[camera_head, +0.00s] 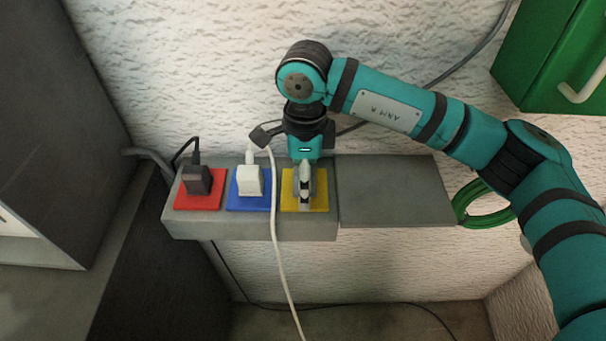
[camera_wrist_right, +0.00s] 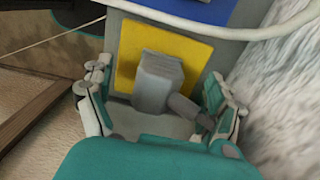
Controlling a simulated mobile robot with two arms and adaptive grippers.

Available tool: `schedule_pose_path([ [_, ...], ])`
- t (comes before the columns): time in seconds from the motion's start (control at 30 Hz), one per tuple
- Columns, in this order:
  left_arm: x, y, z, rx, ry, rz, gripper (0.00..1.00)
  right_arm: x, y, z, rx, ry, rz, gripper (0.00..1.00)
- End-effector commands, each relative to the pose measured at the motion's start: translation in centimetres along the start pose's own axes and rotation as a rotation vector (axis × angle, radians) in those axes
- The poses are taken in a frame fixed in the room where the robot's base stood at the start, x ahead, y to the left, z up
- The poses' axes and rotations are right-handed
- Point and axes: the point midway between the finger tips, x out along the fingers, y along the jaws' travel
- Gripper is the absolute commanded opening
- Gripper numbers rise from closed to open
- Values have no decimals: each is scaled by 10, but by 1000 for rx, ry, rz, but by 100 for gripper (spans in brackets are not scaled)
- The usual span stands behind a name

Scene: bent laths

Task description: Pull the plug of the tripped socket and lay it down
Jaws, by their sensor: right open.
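Three socket plates sit side by side on a grey ledge: red (camera_head: 200,206), blue (camera_head: 235,204) and yellow (camera_head: 320,190). A dark plug (camera_head: 197,180) is on the red plate and a white plug (camera_head: 250,182) on the blue one. My right gripper (camera_head: 305,192) is over the yellow plate and mostly hides its plug in the head view. In the right wrist view a grey plug (camera_wrist_right: 158,82) stands on the yellow plate, between the open fingers, with gaps on both sides. I cannot tell which socket is tripped. My left gripper is not in view.
The grey ledge top (camera_head: 390,190) right of the sockets is bare. A white cable (camera_head: 275,225) hangs over the ledge between the blue and yellow plates. A green coil (camera_head: 470,205) hangs at the ledge's right end. A green cabinet (camera_head: 545,50) is at upper right.

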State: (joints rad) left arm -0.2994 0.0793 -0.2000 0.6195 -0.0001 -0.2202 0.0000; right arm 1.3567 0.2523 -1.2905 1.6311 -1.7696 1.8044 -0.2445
Motion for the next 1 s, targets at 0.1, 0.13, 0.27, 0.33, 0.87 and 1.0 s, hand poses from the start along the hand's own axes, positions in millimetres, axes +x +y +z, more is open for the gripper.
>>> schedule_pose_path([
  [0.1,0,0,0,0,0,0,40,0,0,0,0,0,0,89],
  [0.13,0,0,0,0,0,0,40,0,0,0,0,0,0,89],
  [0.27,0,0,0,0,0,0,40,0,0,0,0,0,0,89],
  [0.33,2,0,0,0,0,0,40,1,0,0,0,0,0,89],
  [0.87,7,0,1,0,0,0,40,0,2,0,0,0,0,85],
  [1.0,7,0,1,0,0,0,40,0,2,0,0,0,0,67],
])
